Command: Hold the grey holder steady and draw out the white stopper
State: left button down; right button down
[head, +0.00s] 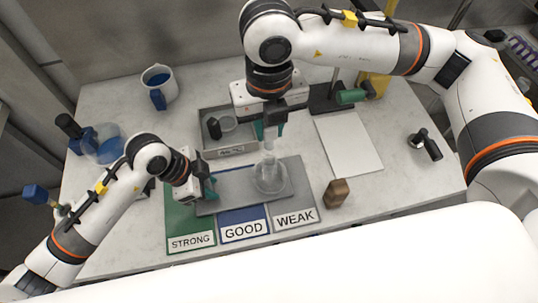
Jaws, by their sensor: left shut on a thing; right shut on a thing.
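The grey holder (236,187) is a flat slab lying near the front of the table. A clear round glass flask (269,178) stands upright on its right part, with its narrow neck pointing up. My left gripper (211,188) is shut on the left end of the holder. My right gripper (269,130) comes down from above and is shut at the top of the flask neck. The white stopper (269,134) is mostly hidden between its teal fingers; only a pale bit shows. I cannot tell whether it is still seated in the neck.
Labelled mats STRONG (190,241), GOOD (243,230) and WEAK (294,217) lie along the front. A brown block (336,193) stands right of the holder. A grey tray (230,149) lies behind, a white sheet (349,144) to the right, a jug (158,84) at the back left.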

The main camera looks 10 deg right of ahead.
pick_arm(q)
jog(key=shift+f, duration=0.15)
pick_arm(e)
jog(key=shift+r, duration=2.45)
pick_arm(q)
jog(key=c, duration=1)
grip_release()
jog(key=shift+w, duration=0.1)
pick_arm(e)
jog(key=shift+w, duration=0.15)
pick_arm(q)
jog(key=shift+o, duration=0.2)
